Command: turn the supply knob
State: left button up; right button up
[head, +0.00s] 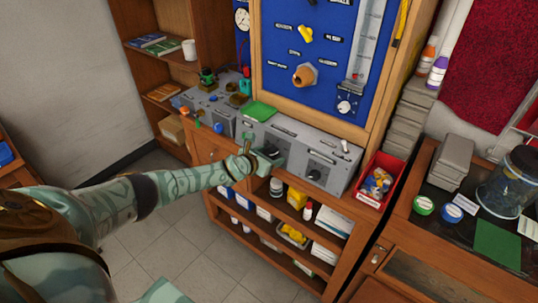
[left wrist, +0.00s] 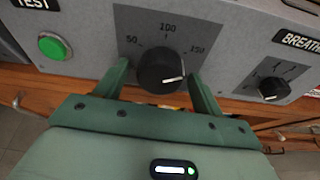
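A black round knob (left wrist: 160,70) with a scale marked 50, 100 and 150 sits on the front of a grey panel (head: 290,150). Its white mark points right and slightly down in the left wrist view. Its name label is not in view, so I cannot confirm it is the supply knob. My left gripper (left wrist: 162,88) is open, with one green finger on each side of the knob and a small gap showing on both sides. In the head view my left gripper (head: 268,158) is at the panel front and partly hides this knob. My right gripper is not in view.
A smaller black knob (left wrist: 272,90) sits to the right, under a partly cut-off "BREATH" label. A green button (left wrist: 54,46) is to the left, below a "TEST" label. A red bin (head: 380,180) stands right of the panel. Shelves with bottles and boxes are below.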

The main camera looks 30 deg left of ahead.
pick_arm(q)
jog(key=shift+r, duration=0.1)
jog(key=shift+s+r+p, duration=0.15)
jog(key=shift+p, duration=0.15)
jog(key=p+v, duration=0.4)
jog(key=v, duration=0.1)
jog(key=shift+a+r, duration=0.1)
jog(key=shift+r, duration=0.25)
jog(key=p, duration=0.3)
send_near(269, 153)
jog(key=v, duration=0.6)
jog(key=shift+s+f, duration=0.2)
jog(key=shift+f, duration=0.1)
